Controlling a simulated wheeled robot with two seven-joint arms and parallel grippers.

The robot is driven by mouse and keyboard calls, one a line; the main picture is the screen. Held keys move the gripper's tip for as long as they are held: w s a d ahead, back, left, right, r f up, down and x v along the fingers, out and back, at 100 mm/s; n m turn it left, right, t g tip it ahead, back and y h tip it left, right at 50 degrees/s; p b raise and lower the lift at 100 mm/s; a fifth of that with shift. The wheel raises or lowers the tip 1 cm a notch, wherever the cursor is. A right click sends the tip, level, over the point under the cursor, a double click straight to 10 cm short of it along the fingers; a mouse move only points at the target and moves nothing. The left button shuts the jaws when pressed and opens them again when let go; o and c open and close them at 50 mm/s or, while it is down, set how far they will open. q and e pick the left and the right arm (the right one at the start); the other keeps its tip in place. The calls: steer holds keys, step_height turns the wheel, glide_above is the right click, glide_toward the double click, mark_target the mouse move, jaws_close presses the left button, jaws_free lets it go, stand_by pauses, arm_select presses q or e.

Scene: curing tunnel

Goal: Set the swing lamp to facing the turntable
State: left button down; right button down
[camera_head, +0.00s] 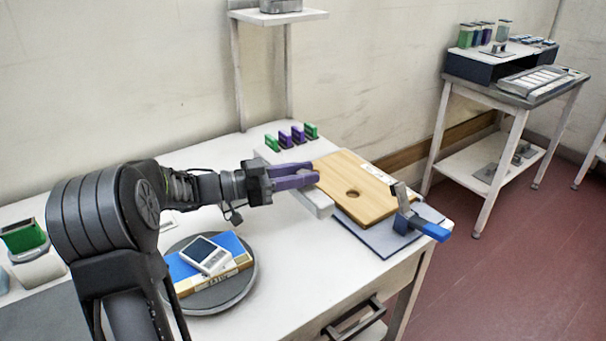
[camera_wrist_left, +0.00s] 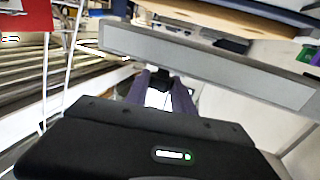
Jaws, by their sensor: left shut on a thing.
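The swing lamp appears to be the long pale grey bar (camera_head: 318,203) between the turntable and the wooden board; it also crosses the left wrist view as a grey bar with a lighter strip (camera_wrist_left: 205,62). The round dark grey turntable (camera_head: 222,297) is at the lower left of the bar. My left gripper (camera_head: 312,177), with purple fingers, reaches the bar from the left and is shut on it. In the left wrist view the fingers (camera_wrist_left: 168,92) meet just below the bar; the exact gripped part is hidden. My right gripper is not in view.
A blue box (camera_head: 240,250) with a white device (camera_head: 207,256) lies on the turntable. The wooden board (camera_head: 358,178) and a blue-handled tool (camera_head: 428,228) lie right of the bar. Small green and purple blocks (camera_head: 290,137) stand behind. The table front (camera_head: 325,270) is clear.

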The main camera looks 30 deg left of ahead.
arm_select(q)
steer(key=c, duration=1.1)
jaws_free()
